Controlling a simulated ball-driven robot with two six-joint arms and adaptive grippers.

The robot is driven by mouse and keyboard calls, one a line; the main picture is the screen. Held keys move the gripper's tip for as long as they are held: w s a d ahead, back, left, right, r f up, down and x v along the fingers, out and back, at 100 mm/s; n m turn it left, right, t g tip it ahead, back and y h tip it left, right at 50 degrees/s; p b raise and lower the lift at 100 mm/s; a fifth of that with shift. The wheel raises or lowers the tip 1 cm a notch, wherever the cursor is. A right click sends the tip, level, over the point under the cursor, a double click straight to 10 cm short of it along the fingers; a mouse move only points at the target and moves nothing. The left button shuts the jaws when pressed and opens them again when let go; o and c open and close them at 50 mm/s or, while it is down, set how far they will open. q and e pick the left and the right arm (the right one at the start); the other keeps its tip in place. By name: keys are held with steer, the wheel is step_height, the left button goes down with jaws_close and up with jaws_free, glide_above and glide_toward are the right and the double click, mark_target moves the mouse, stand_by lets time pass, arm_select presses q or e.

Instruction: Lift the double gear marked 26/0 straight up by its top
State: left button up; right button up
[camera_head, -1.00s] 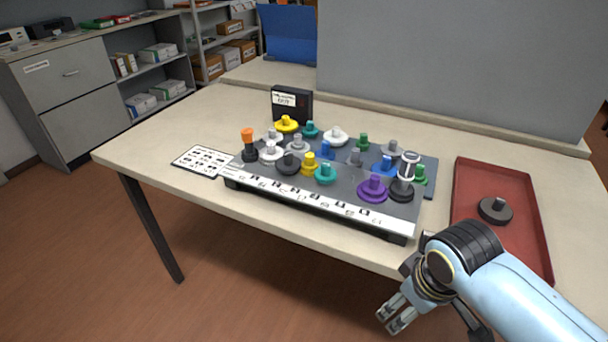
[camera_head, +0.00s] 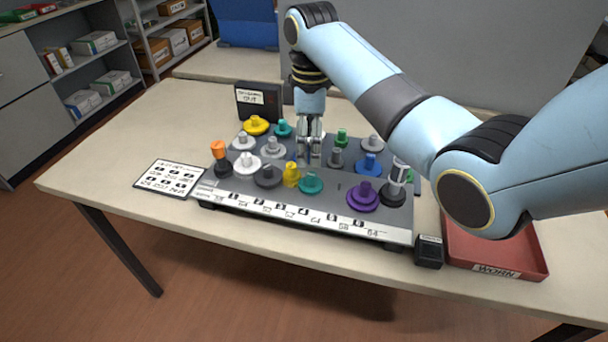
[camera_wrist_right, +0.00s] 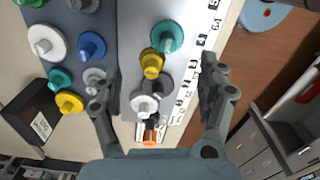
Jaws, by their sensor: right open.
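Many knobbed gears stand on a grey board (camera_head: 232,186) with a number strip along its front. The markings are too small to read, so I cannot tell which gear is 26/0. A stepped yellow gear (camera_head: 291,177), a teal gear (camera_head: 311,184) and a dark grey gear (camera_head: 267,177) stand near the front middle. My right gripper (camera_head: 310,163) points down over the middle of the board, open. In the right wrist view its fingers are spread (camera_wrist_right: 158,72), with the yellow gear (camera_wrist_right: 152,64) and teal gear (camera_wrist_right: 167,38) showing between them. Nothing is held. My left gripper is out of view.
A black labelled box (camera_head: 258,101) stands behind the board. A printed card (camera_head: 170,176) lies at left. A small black box (camera_head: 429,251) and a red tray (camera_head: 500,266) labelled WORN are at right. An orange-topped black piece (camera_head: 220,158) stands at the board's left end.

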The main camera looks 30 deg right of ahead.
mark_target(311, 174)
steer(key=f, duration=0.4)
steer(key=shift+s, duration=0.3)
steer(key=shift+w+f, duration=0.1)
steer(key=shift+f, duration=0.2)
steer(key=f, duration=0.2)
steer(key=s+f, duration=0.1)
steer(key=f, duration=0.1)
steer(key=shift+a+f, duration=0.15)
steer(key=shift+f, duration=0.05)
steer(key=shift+w+f, duration=0.15)
steer(key=shift+f, duration=0.2)
steer(key=c, duration=0.5)
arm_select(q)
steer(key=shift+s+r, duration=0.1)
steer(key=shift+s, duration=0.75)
arm_select(e)
steer(key=c, duration=0.6)
steer(key=shift+r, duration=0.15)
steer(key=shift+c, duration=0.2)
